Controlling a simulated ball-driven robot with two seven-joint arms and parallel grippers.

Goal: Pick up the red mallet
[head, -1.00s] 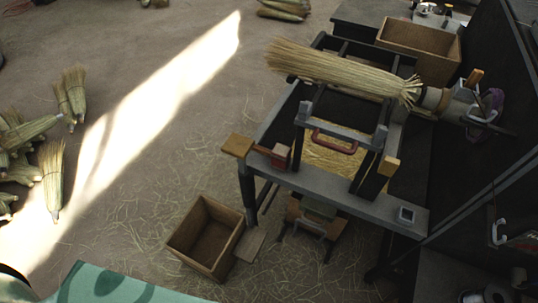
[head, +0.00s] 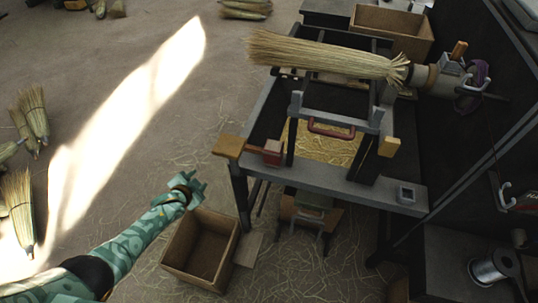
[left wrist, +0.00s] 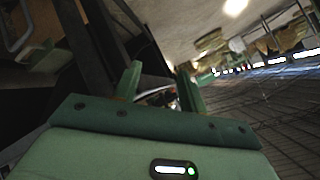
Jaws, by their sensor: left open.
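A dark red block (head: 272,152), which looks like the red mallet's head, lies at the left end of the grey bench, beside a wooden block (head: 229,147). My left gripper (head: 190,187) is open and empty, left of and below the bench corner, apart from the red block and near the wooden box. Its two green fingers also show in the left wrist view (left wrist: 160,85), with nothing between them; no mallet can be made out there. My right gripper is not in view.
An empty wooden box (head: 201,250) stands on the floor below my left gripper. The grey bench (head: 330,184) carries a frame with a red-handled bar (head: 331,130) and a straw broom (head: 325,55) clamped above it. Dark panels stand at the right. Brooms lie at the left.

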